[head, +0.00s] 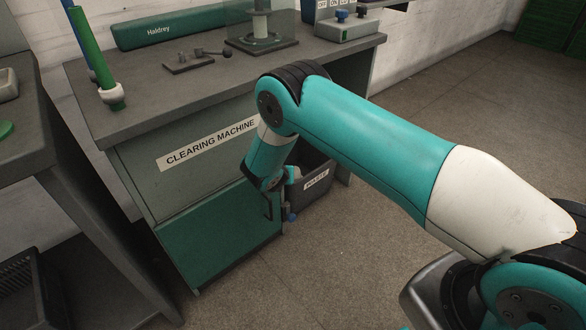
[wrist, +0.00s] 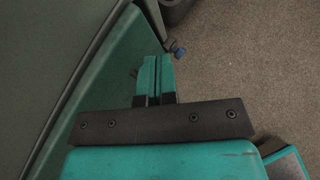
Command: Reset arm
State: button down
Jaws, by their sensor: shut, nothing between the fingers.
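My teal arm reaches across the head view and bends down in front of the clearing machine cabinet (head: 185,195). My gripper (wrist: 153,60) is shut and empty in the wrist view, its two teal fingers side by side. In the head view the gripper is mostly hidden behind my arm's lower end. It is low by the cabinet's green front panel (head: 215,245), which also shows along the left of the wrist view (wrist: 95,70). I cannot tell whether it touches the panel.
A dark waste bin (head: 318,187) stands right of the cabinet, close to my gripper. The worktop (head: 140,110) holds a green case (head: 185,28), a small fixture (head: 190,62) and an upright green tube (head: 90,50). Another bench (head: 28,120) stands left. The floor (head: 440,100) at right is clear.

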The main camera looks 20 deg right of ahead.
jog(key=s+d+r+p, duration=0.2)
jog(key=s+r, duration=0.5)
jog(key=s, duration=0.1)
jog(key=s+a+r+m+g+y, duration=0.25)
jog(key=s+r+m, duration=0.35)
jog(key=r, duration=0.4)
jog(key=s+a+r+m+g+y, duration=0.2)
jog(key=s+a+r+m, duration=0.1)
jog(key=r+m, duration=0.65)
jog(key=s+a+r+m+g+y, duration=0.1)
jog(key=s+r+m, duration=0.2)
jog(key=s+r, duration=0.35)
jog(key=s+a+r+m+g+y, duration=0.1)
jog(key=s+r+m+y, duration=0.15)
jog(key=s, duration=0.65)
jog(key=s+a+r+m+g, duration=0.1)
jog(key=s+r+m+g, duration=0.15)
jog(key=s+r, duration=0.35)
notch_tip(320, 180, up, 19)
jog(key=s+p, duration=0.1)
jog(key=p, duration=1.8)
jog(key=shift+s+t+p, duration=0.3)
jog(key=shift+p, duration=0.1)
jog(key=shift+m, duration=0.25)
